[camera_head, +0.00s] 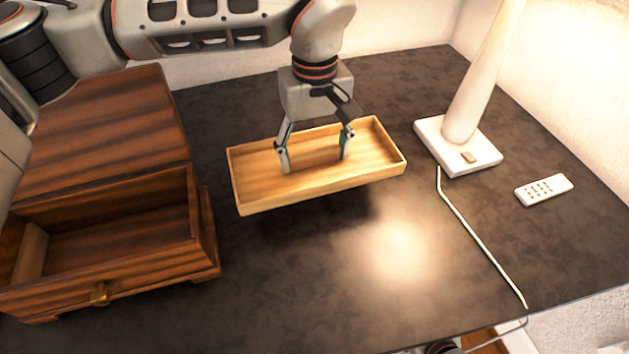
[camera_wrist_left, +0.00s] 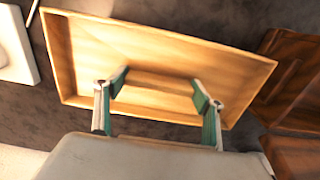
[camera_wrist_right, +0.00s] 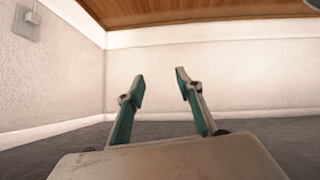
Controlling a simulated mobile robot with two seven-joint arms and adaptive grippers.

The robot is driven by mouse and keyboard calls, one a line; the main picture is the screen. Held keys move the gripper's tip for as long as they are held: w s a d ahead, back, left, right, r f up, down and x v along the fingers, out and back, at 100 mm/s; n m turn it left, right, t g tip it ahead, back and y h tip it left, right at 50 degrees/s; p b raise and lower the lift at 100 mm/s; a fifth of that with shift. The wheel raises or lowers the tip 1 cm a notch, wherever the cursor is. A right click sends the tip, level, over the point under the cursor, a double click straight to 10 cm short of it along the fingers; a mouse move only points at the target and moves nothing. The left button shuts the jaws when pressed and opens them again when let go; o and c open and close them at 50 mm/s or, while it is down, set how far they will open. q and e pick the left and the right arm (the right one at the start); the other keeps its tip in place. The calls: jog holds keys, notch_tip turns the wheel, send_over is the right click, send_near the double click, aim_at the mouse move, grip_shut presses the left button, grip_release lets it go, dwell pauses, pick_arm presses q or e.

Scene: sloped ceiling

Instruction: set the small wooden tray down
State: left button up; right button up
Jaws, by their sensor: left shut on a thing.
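The small wooden tray (camera_head: 260,180) is a shallow, light-wood rectangle in the middle of the head view. It is above the dark desk top, with a shadow beneath it. My left gripper (camera_head: 315,157) comes down into it from above, its two fingers spaced apart inside the rim. In the left wrist view the tray (camera_wrist_left: 90,50) spans the upper half, and the left gripper (camera_wrist_left: 160,88) has its fingertips on either side of a wooden piece inside it. My right gripper (camera_wrist_right: 160,82) shows in the right wrist view with its fingers apart and nothing between them.
A dark wooden box with an open drawer (camera_head: 120,240) stands at the left. A white lamp base (camera_head: 430,135) is right of the tray, with a white remote (camera_head: 543,190) beyond it and a cable (camera_head: 475,232) toward the front edge. The desk top (camera_head: 300,290) in front is clear.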

aim_at(315, 151)
pick_arm(q)
jog(key=shift+f, duration=4.35)
jog(key=shift+b, duration=0.3)
jog(key=shift+f, duration=0.15)
jog(key=o, duration=1.4)
notch_tip(315, 151, up, 12)
jog(key=shift+r+p, duration=0.15)
jog(key=shift+p, duration=0.3)
